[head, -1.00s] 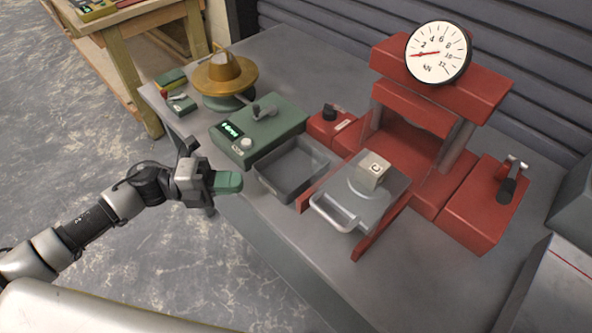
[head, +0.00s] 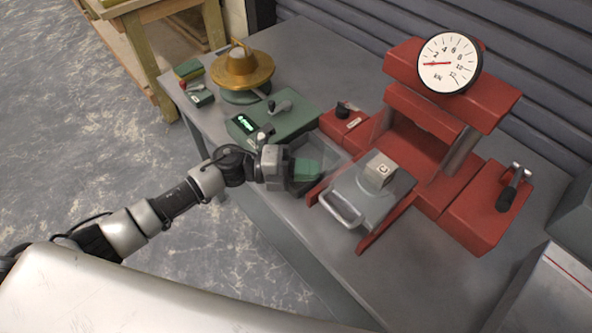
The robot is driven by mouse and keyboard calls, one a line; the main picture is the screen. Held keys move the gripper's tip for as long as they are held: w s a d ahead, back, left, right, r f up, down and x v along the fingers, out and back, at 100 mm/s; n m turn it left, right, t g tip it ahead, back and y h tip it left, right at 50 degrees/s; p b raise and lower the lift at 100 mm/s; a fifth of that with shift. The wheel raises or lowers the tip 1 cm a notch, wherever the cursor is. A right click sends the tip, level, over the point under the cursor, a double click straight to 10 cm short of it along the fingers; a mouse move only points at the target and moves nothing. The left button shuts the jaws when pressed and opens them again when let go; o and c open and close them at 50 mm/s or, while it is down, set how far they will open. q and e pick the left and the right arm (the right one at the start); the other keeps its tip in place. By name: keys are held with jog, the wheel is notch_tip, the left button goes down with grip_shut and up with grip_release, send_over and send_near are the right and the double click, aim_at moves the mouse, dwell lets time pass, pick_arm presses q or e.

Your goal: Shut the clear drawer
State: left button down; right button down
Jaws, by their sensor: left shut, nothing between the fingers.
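The clear drawer (head: 334,158) is a see-through grey tray standing out from the near side of the green box with a lit display (head: 290,122). It is open. My left gripper (head: 309,171), with green fingertips, is shut and empty at the drawer. It overlaps the drawer's left and middle part in the head view and hides some of its front. I cannot tell whether the fingertips touch the drawer or are inside or above it. My right gripper is not in view.
A red press (head: 430,125) with a round gauge (head: 449,63) stands to the right. A grey plate with a handle (head: 342,209) carrying a pale cube (head: 379,169) sits close right of the drawer. A brass-coloured round device (head: 242,70) stands behind left. The near strip of grey table (head: 290,220) is clear.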

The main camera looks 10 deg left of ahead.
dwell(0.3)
pick_arm(q)
jog(key=w+d+b, duration=0.6)
jog(key=w+d, duration=0.1)
jog(key=w, duration=0.3)
jog(key=shift+w+d, duration=0.3)
jog(key=shift+d, duration=0.05)
